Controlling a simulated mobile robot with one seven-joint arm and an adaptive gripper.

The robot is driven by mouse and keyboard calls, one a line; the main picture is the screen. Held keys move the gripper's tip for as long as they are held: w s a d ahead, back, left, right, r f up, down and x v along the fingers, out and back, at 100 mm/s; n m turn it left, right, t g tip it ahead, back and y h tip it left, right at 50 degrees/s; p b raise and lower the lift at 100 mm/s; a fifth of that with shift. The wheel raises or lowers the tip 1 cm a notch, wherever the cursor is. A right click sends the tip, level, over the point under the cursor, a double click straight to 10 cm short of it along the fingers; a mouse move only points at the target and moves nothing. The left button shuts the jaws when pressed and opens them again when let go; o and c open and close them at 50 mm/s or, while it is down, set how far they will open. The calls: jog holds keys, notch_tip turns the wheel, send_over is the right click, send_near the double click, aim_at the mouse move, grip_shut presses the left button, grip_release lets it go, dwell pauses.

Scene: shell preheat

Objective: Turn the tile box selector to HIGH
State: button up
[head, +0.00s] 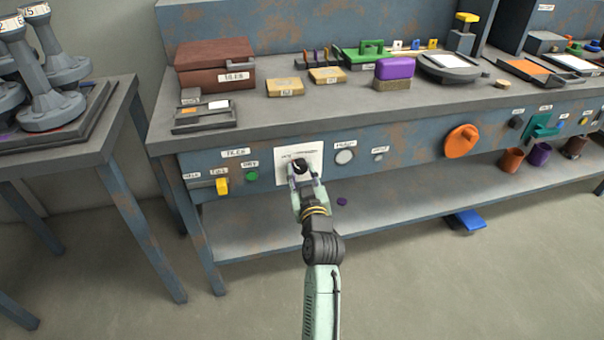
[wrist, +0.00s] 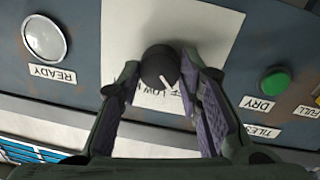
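The tile box selector is a round black knob (wrist: 158,66) with a white pointer line, on a white plate (wrist: 215,30) on the bench front. In the wrist view, which is upside down, LOW and part of another label show beside the knob; the rest is hidden. In the head view the knob (head: 299,165) sits at the tip of my gripper (head: 305,180). In the wrist view the fingers of my gripper (wrist: 163,85) stand on either side of the knob, spread to about its width. I cannot tell whether both pads touch it.
A green DRY button (head: 252,176) and a yellow switch (head: 222,186) are left of the plate. A READY lamp (head: 345,157) is to its right. A brown TILES box (head: 215,68) stands on the bench above. An orange handwheel (head: 461,141) is farther right.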

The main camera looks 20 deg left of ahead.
jog(key=c, duration=0.6)
jog(key=m+p, duration=0.2)
jog(key=m, duration=0.1)
jog(key=shift+r+m+p, duration=0.2)
jog(key=shift+m+p, duration=0.1)
jog(key=m+p, duration=0.3)
jog(key=m, duration=0.1)
jog(key=shift+g, duration=0.3)
jog(key=m+p, duration=0.3)
jog(key=m, duration=0.2)
jog(key=shift+r+m+g, duration=0.1)
jog(key=shift+m+g, duration=0.2)
jog(key=shift+w+m+y+p, duration=0.1)
jog(key=shift+m+y+p, duration=0.2)
jog(key=shift+m+p, duration=1.2)
jog(key=shift+m+b, duration=0.4)
jog(key=shift+m, duration=0.2)
